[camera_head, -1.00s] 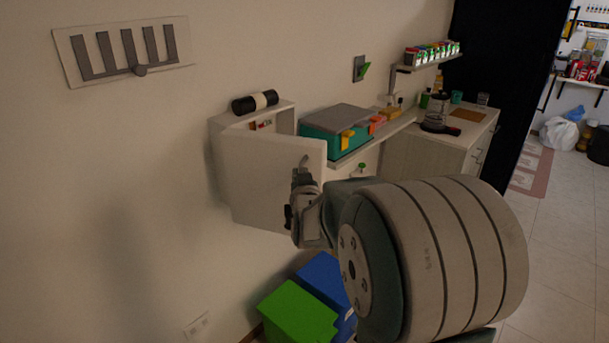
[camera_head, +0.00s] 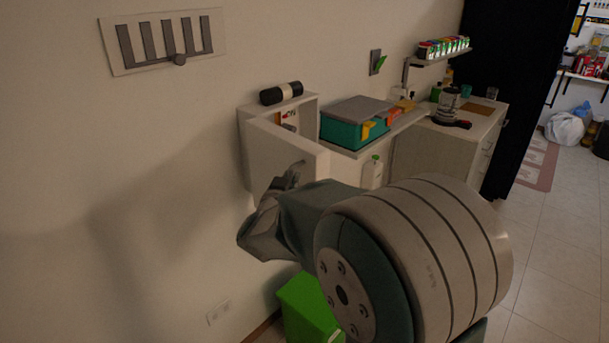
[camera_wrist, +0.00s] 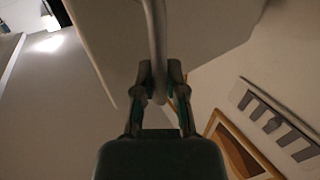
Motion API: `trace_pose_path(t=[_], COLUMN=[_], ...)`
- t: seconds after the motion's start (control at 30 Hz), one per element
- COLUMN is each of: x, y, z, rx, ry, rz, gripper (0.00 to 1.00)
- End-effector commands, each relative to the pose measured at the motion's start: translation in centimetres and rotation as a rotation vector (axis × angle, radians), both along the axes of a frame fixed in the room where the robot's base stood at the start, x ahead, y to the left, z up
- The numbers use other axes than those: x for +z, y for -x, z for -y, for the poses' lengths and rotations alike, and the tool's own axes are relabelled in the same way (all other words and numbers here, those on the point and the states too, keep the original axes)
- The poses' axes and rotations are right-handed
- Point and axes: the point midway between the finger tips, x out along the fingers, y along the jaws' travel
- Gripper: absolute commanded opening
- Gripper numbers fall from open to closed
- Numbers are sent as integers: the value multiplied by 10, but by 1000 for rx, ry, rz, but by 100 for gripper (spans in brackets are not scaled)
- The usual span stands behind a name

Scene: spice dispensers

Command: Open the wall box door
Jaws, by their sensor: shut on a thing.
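The white wall box (camera_head: 312,118) hangs on the wall, and its door (camera_head: 272,145) stands swung out from it. Part of the inside shows, with a red mark and the letters "ON". In the wrist view my gripper (camera_wrist: 160,82) is shut on the door's curved handle (camera_wrist: 155,30), with a finger on each side. The door's pale panel (camera_wrist: 205,40) shows behind the handle.
A black and white roll (camera_head: 281,93) lies on top of the box. A teal case (camera_head: 350,125) sits on the shelf to its right. A green bin (camera_head: 308,310) stands below. A slotted rack (camera_head: 165,42) is on the wall at left, with bare wall beneath it.

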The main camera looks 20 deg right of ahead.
Motion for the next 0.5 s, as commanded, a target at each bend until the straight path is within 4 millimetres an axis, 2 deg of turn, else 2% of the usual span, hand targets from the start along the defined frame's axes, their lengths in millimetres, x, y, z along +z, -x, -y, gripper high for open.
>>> trace_pose_path(t=[0.03, 0.2, 0.5], x=[1, 1, 2], y=[-1, -1, -3], z=[-8, -25, -42], rx=[-17, -87, -160], ry=[2, 3, 4], rz=[3, 3, 4], gripper=[0, 0, 0])
